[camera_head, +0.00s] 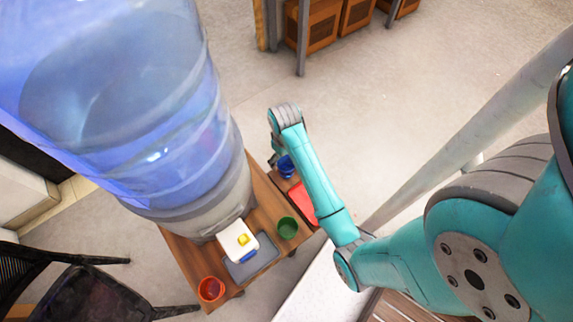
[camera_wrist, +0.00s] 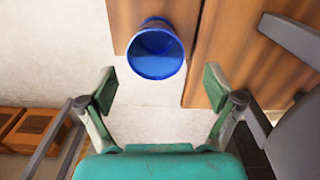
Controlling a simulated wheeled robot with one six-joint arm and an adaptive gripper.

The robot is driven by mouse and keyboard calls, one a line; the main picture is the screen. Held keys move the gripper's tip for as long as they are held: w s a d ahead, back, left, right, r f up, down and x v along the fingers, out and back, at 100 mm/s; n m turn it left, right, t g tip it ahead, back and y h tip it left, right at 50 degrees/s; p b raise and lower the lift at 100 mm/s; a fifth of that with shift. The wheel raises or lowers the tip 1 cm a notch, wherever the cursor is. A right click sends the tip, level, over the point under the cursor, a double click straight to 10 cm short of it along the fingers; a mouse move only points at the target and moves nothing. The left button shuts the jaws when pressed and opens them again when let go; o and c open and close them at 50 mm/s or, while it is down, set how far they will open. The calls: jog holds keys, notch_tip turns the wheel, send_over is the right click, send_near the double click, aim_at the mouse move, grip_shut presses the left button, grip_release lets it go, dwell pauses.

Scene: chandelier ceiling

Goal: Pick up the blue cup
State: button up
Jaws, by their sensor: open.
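The blue cup (camera_head: 286,166) stands on the wooden table, partly hidden by my arm in the head view. In the wrist view the blue cup (camera_wrist: 156,50) shows its open rim and sits ahead of the fingers, near a table edge. My gripper (camera_wrist: 160,90) is open and empty, with one finger to each side below the cup in the picture. The cup is apart from both fingers. In the head view the gripper's fingers are hidden behind my arm.
A large blue water bottle (camera_head: 130,110) towers at left. A dark chair (camera_head: 85,295) stands at lower left.

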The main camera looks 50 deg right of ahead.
aim_at(286, 167)
jog(key=shift+s+d+f, duration=0.1)
jog(key=shift+f, duration=1.85)
jog(key=shift+s+d+f, duration=0.1)
jog(key=shift+f, duration=1.8)
jog(key=c, duration=1.2)
